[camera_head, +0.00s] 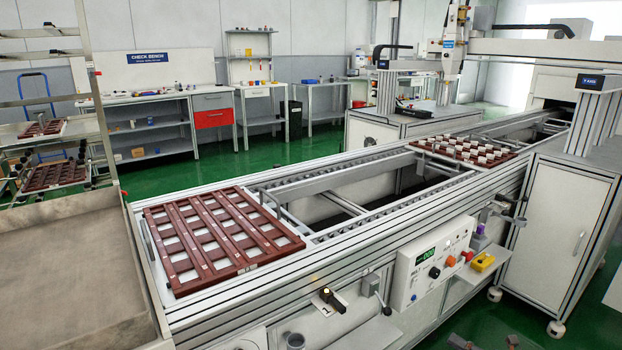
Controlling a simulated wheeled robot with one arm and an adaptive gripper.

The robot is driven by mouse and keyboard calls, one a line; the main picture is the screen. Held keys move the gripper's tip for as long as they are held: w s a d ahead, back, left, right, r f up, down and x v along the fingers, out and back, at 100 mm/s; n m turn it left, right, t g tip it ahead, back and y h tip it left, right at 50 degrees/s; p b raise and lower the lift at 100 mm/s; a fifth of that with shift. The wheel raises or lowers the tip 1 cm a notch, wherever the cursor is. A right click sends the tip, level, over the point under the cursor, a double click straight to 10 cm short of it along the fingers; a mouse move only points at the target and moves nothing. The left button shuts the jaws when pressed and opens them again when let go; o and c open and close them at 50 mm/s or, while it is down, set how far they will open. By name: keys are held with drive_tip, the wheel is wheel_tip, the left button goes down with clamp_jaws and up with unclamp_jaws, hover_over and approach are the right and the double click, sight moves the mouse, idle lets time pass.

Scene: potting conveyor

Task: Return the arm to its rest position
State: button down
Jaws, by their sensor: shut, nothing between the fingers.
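No part of my arm or gripper can be made out for certain in the head view. Small dark shapes show at the bottom edge, right of the middle, cut off by the frame; I cannot tell what they are. The conveyor (345,262) runs from the near left to the far right. A brown slotted tray (215,230) lies flat on its near end. A second tray (462,150), filled with several small pale pieces, sits farther along it.
A control box (430,268) with knobs and a yellow holder (482,262) stick out from the conveyor's near side. A grey-brown tabletop (65,265) and a shelf rack with trays stand at left. A white cabinet (565,225) stands at right. Green floor (250,160) lies behind.

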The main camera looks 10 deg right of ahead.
drive_tip(key=a+r+n+g+y, duration=0.1)
drive_tip(key=a+r+n+g, duration=0.3)
drive_tip(key=a+n, duration=0.3)
drive_tip(key=s+a+r+n+g+y, duration=0.15)
drive_tip(key=a+r+n+g, duration=0.25)
drive_tip(key=a, duration=0.4)
drive_tip(key=a+r+n+g+y, duration=0.1)
drive_tip(key=a+r+n+g, duration=0.3)
drive_tip(key=a+n, duration=0.3)
drive_tip(key=s+a+r+n+g+h, duration=0.3)
drive_tip(key=s+a+n+g+h, duration=0.35)
drive_tip(key=s+a+n, duration=0.6)
drive_tip(key=s+d+n+h, duration=0.4)
drive_tip(key=s+n+h, duration=0.1)
drive_tip(key=s+n, duration=0.15)
drive_tip(key=s+d+n+h, duration=0.4)
drive_tip(key=s+n+h, duration=0.15)
drive_tip(key=s, duration=0.25)
wheel_tip(320, 180, up, 24)
drive_tip(key=s+t+p, duration=0.1)
drive_tip(key=p, duration=2.2)
drive_tip(key=shift+s+t, duration=0.15)
drive_tip(key=shift+t, duration=0.2)
